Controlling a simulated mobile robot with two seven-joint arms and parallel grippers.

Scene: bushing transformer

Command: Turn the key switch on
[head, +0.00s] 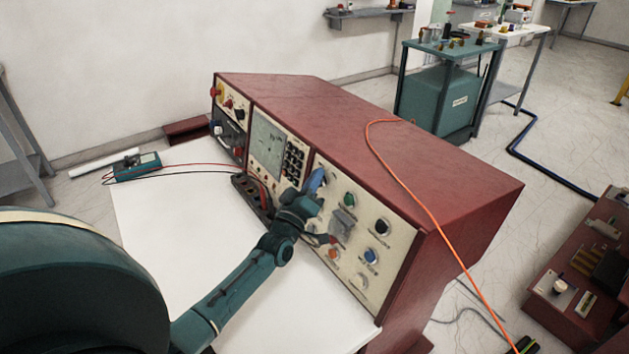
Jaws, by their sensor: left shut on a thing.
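The red control console (385,145) stands on the white tabletop (170,230), its cream control panel (402,262) sloping toward me. My left gripper (317,190) is at the upper left of this panel, shut on a small part there. That part sits where a key switch could be, but the gripper and wrist hide it, so its position cannot be read. Right of the gripper are a green knob (349,200), a grey clear cover (341,225) and a black knob (382,227). My right gripper is not in view.
A blue knob (371,256) and a red-orange button (333,253) sit lower on the panel. A teal multimeter (137,167) with leads lies at the table's far left. An orange cable (425,205) drapes over the console. The tabletop's front is clear.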

